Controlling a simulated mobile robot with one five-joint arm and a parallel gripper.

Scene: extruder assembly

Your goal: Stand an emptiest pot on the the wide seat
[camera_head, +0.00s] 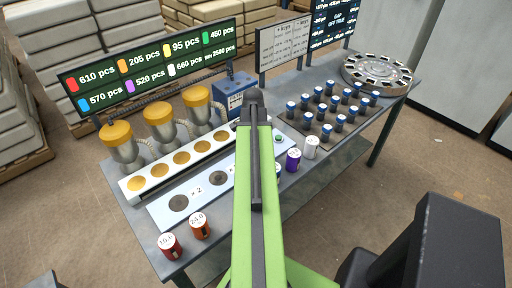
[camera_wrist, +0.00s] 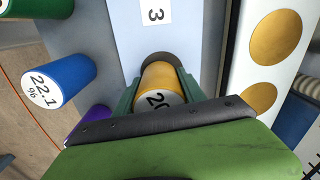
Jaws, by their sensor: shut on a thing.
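My gripper (camera_wrist: 160,95) is shut on a yellow pot (camera_wrist: 160,82) with a white lid, its number only partly visible. The pot is over a dark round seat (camera_wrist: 160,57) in the pale plate, beside the mark 3; I cannot tell whether it touches. In the head view my arm hides the gripper and this pot. The pale plate (camera_head: 199,205) there shows dark round seats, one marked x 2. The count board (camera_head: 150,66) lists yellow 95 pcs, orange 205, red 610, green 450, blue 570, purple 520, white 660.
Blue (camera_wrist: 58,82), green (camera_wrist: 272,31), purple (camera_head: 292,160) and white (camera_head: 310,147) pots stand nearby. A strip with gold discs (camera_head: 181,158), feeders and a round carousel (camera_head: 378,72) are behind.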

